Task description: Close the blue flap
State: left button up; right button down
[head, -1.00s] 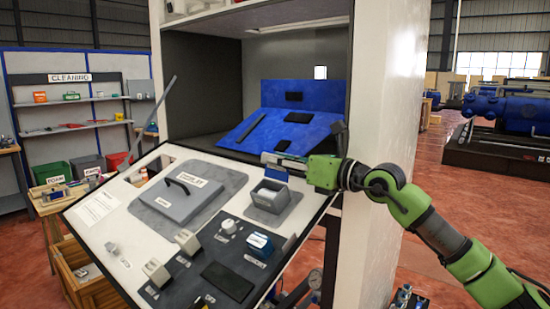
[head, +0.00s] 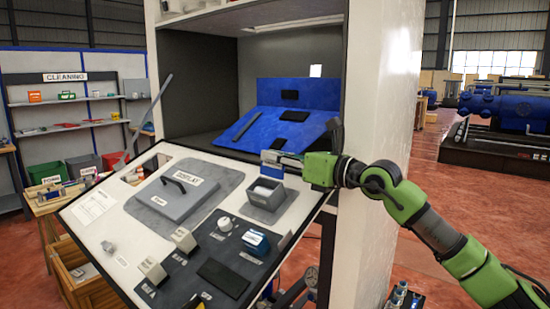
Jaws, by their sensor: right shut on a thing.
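A small blue flap (head: 272,173) stands up at the far edge of a small open grey box (head: 286,190) on the tilted white panel. My right gripper (head: 268,157) is above the box, with its fingers shut on the blue flap; they hide part of it. Whether the flap is hinged to the box cannot be told. Something white (head: 263,191) shows inside the box. My left gripper is not in view.
The tilted panel carries a grey lid with a black handle (head: 176,200), several knobs and a blue-and-white block (head: 255,241). Behind it, a large blue sloped piece (head: 275,125) sits inside the cabinet. A white cabinet side (head: 380,120) stands behind my right arm.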

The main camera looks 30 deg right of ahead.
jog(key=shift+s+a+n+b, duration=0.1)
jog(key=shift+a+n+b, duration=0.25)
jog(key=shift+n+b, duration=0.45)
jog(key=shift+s+a+r+n+b, duration=0.15)
jog(key=shift+a+n+b, duration=0.2)
jog(key=shift+n, duration=0.5)
jog(key=shift+s+a+f+n+b, duration=0.1)
jog(key=shift+a+n+b, duration=0.25)
jog(key=shift+n, duration=0.45)
jog(key=shift+s+a+r+n+b, duration=0.2)
jog(key=shift+n+b, duration=0.25)
jog(key=shift+n, duration=0.4)
jog(key=shift+f, duration=0.1)
jog(key=c, duration=2.1)
grip_release()
jog(key=shift+w+f, duration=0.1)
jog(key=shift+w, duration=0.05)
